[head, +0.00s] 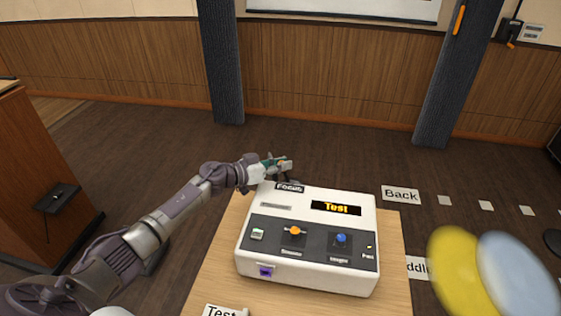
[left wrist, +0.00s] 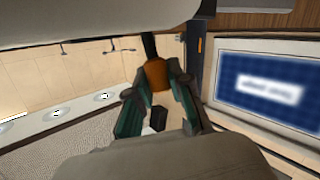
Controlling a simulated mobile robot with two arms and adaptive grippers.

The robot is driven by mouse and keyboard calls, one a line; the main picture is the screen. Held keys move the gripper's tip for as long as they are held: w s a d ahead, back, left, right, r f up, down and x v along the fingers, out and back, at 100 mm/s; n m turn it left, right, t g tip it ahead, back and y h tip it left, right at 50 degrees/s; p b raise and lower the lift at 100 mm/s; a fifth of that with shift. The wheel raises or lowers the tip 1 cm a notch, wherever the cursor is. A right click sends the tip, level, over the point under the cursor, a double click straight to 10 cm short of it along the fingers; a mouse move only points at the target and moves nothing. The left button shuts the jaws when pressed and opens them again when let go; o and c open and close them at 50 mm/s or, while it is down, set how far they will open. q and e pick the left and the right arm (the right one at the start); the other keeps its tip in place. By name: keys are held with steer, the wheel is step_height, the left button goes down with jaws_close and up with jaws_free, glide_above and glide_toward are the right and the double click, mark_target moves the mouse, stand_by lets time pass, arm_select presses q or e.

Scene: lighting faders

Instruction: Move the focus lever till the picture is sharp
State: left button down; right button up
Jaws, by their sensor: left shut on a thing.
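The white projector box (head: 310,272) stands on a wooden table, with a "Focus" label (head: 290,188) at its back left edge. My left gripper (head: 284,164) is behind that label, at the far side of the box. In the left wrist view, its dark green fingers (left wrist: 157,88) are shut on an orange piece, which appears to be the focus lever (left wrist: 157,74). The lever's base is hidden. The projected picture (left wrist: 268,90) on the wall screen is blue with a white text panel, and its text is blurred. My right gripper is not in view.
The box also has a lit "Test" display (head: 336,208), an orange knob (head: 294,231) and a blue knob (head: 341,238). Floor signs include "Back" (head: 400,195). Yellow (head: 455,268) and pale blue (head: 515,275) discs fill the lower right. A wooden cabinet (head: 35,170) stands at the left.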

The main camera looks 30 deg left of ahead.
arm_select(q)
steer(key=c, duration=1)
jaws_free()
steer(key=shift+c, duration=0.2)
steer(key=shift+s+a, duration=0.1)
steer(key=shift+a, duration=0.05)
steer(key=v, duration=1.1)
steer(key=shift+s, duration=0.35)
steer(key=shift+a+r, duration=0.1)
steer(key=shift+a, duration=0.05)
